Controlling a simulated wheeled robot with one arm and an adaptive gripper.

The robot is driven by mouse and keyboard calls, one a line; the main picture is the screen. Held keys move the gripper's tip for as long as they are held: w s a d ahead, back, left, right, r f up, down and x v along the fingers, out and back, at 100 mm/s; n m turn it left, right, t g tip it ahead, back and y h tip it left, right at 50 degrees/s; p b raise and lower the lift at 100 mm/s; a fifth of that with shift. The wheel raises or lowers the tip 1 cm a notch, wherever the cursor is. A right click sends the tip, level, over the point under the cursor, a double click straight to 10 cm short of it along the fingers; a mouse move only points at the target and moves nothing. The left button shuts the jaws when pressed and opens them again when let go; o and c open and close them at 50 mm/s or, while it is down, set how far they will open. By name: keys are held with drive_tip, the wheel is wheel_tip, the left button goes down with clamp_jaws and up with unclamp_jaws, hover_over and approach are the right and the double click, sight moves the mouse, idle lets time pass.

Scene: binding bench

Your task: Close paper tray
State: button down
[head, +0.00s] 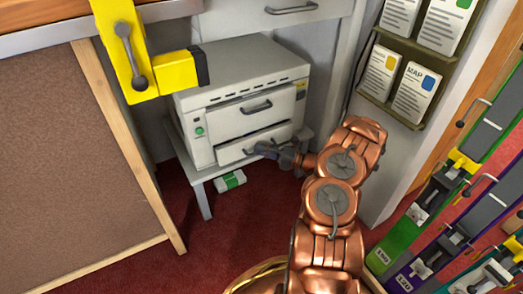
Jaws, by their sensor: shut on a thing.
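A grey-white printer (202,128) stands on a low stand in the corner. Its upper drawer (228,119) is flush, with a dark handle. Below it, the paper tray (232,153) sticks out a little, with a dark gap above its front. My gripper (262,149) is shut at the right part of the tray's front, on its handle. The fingers hide most of the handle, and my wrist hides the right end of the tray.
A light stand (203,194) holds the printer; a small green-and-white pack (229,180) lies beneath it. A yellow clamp-like part (128,50) hangs in front at upper left. A leaflet rack (408,70) is on the right wall.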

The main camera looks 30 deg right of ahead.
drive_tip(key=shift+w+d+p, duration=0.15)
drive_tip(key=shift+w+p, duration=0.25)
drive_tip(key=shift+w, duration=0.5)
drive_tip(key=shift+w+d+p, duration=0.1)
drive_tip(key=shift+w+p, duration=0.3)
drive_tip(key=shift+w, duration=0.5)
drive_tip(key=c, duration=1.5)
unclamp_jaws()
drive_tip(key=shift+w, duration=0.1)
drive_tip(key=shift+a, duration=0.1)
drive_tip(key=v, duration=1.2)
